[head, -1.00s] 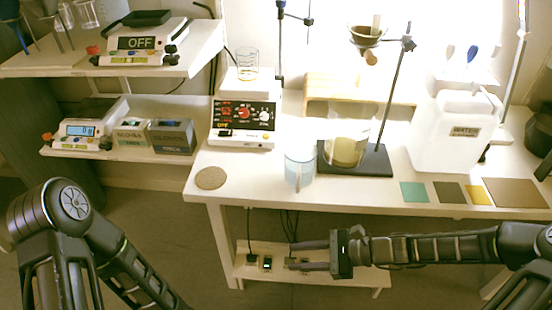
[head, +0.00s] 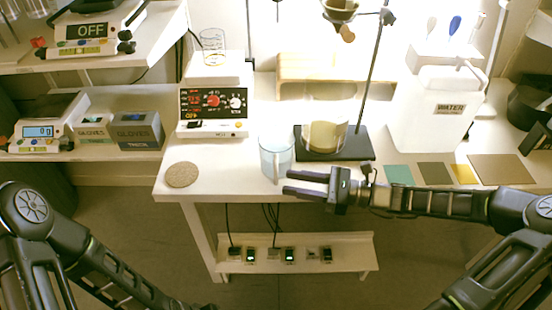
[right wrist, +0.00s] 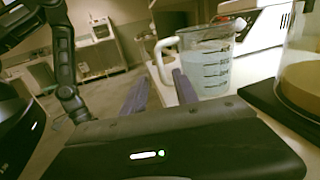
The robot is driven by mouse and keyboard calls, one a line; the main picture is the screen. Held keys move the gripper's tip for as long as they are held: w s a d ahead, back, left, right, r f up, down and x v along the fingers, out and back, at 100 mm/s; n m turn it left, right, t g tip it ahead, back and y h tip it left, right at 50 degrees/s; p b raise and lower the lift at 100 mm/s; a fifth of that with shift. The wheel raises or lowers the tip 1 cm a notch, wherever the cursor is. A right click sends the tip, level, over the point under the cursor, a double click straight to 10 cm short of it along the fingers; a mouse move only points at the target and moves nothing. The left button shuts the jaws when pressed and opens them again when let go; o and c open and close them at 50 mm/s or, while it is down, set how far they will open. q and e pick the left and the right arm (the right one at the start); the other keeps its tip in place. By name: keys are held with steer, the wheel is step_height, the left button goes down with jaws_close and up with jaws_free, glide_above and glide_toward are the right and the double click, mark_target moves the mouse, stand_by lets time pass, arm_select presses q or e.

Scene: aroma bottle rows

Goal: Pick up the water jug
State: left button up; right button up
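A clear measuring jug (head: 276,160) of pale bluish liquid stands upright near the table's front edge. In the right wrist view, the jug (right wrist: 206,66) has dark scale marks, and its white handle (right wrist: 160,62) faces my fingers. My right gripper (head: 286,181) is open and empty at the table's front edge, just in front of the jug. In the right wrist view, the handle is ahead between the fingers (right wrist: 160,78); I cannot tell if they touch it. A white container labelled WATER (head: 432,118) stands farther right. My left gripper is out of view; only its arm shows.
A stand base (head: 360,145) with a glass vessel (head: 325,135) is right of the jug. A control box (head: 212,112) is behind left, and a round cork mat (head: 181,175) lies left. Coloured squares (head: 398,174) lie at the front right. A low shelf (head: 350,250) is below.

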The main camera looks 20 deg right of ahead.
mark_target(275, 182)
steer(key=shift+x, duration=2.65)
steer(key=shift+w+d+f, duration=0.1)
steer(key=shift+w+f, duration=0.05)
jaws_close()
